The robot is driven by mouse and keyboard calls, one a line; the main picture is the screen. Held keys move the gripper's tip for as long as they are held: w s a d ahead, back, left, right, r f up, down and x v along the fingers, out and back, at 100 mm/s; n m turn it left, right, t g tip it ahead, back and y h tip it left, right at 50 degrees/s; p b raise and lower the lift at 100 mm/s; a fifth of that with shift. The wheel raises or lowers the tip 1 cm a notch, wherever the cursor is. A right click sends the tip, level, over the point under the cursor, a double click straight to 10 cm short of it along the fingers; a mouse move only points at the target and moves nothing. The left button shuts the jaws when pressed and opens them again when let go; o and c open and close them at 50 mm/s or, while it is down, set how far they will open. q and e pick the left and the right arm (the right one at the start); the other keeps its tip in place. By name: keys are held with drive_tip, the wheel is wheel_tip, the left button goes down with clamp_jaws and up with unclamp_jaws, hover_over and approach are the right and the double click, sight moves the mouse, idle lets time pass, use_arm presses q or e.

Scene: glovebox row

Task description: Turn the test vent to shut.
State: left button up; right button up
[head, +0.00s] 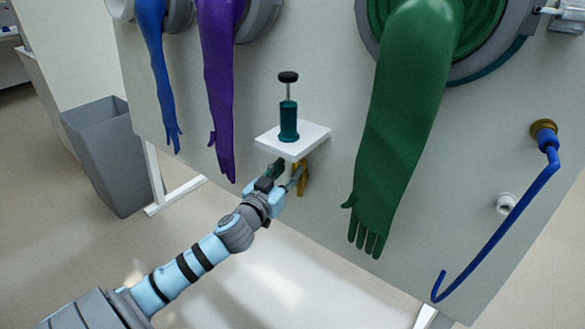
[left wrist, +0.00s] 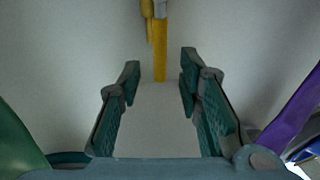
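A yellow handle (head: 302,178) hangs below a small white shelf on the glovebox front; it looks like the test vent's lever. In the left wrist view the yellow bar (left wrist: 160,50) runs up and down at top centre, with a second yellow part beside its upper left. My left gripper (head: 289,172) is below the shelf, close to the handle. Its two green-padded fingers (left wrist: 160,75) are wide apart and empty, and the bar's lower end lines up between the tips. I cannot tell whether any finger touches it. My right gripper is not in view.
The white shelf (head: 308,140) carries a dark green pump-like cylinder (head: 288,122) just above my gripper. Purple (head: 218,90), blue (head: 157,70) and green (head: 405,120) gloves hang around it. A bent blue pipe (head: 500,232) is at right, a grey bin (head: 112,155) at left.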

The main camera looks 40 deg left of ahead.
use_arm(q)
drive_tip(key=x, duration=0.3)
drive_tip(key=shift+w, duration=0.1)
drive_tip(key=shift+c, duration=0.3)
clamp_jaws()
